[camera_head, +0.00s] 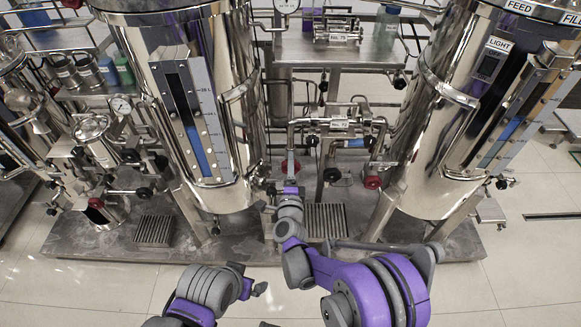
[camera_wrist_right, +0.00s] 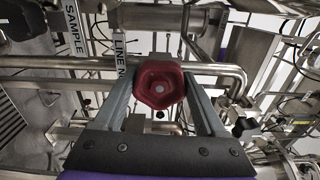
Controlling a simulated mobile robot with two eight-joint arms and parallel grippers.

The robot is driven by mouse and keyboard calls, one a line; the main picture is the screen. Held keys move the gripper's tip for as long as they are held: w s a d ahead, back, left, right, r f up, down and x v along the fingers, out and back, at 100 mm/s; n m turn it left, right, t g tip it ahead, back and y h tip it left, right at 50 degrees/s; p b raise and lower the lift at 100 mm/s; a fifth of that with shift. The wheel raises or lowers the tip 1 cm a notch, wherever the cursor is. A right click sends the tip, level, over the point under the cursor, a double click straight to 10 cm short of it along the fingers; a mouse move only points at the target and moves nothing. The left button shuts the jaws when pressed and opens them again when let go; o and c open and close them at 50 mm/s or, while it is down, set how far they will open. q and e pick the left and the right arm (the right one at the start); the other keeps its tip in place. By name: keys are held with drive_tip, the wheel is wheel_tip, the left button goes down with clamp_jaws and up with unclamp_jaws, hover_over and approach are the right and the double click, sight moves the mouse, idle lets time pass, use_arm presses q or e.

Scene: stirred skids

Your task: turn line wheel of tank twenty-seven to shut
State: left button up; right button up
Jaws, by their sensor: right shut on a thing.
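A red lobed line wheel (camera_wrist_right: 158,84) sits in the middle of the right wrist view, with a silver pipe behind it. Above it hangs a white tag (camera_wrist_right: 119,48) reading "LINE N", the rest cut off or hidden. My right gripper (camera_wrist_right: 161,88) is shut on the wheel, one finger on each side of it. In the head view my right gripper (camera_head: 290,168) reaches the pipework between two steel tanks, right of the left tank (camera_head: 130,75); the wheel is mostly hidden there. I cannot read tank number twenty-seven anywhere.
A right tank (camera_head: 425,150) stands beyond the pipework, with another red wheel (camera_head: 372,182) near it. One more red wheel (camera_head: 96,203) is at the left. A "SAMPLE" tag (camera_wrist_right: 74,28) hangs close to the gripper. Pipes and black knobs crowd around; the front floor is free.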

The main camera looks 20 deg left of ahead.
idle(0.4)
drive_tip(key=o, duration=1.3)
drive_tip(key=shift+d, duration=0.1)
drive_tip(key=p+v, duration=0.1)
drive_tip(key=v, duration=0.9)
drive_tip(key=shift+s+d, duration=0.1)
drive_tip(key=shift+s, duration=0.3)
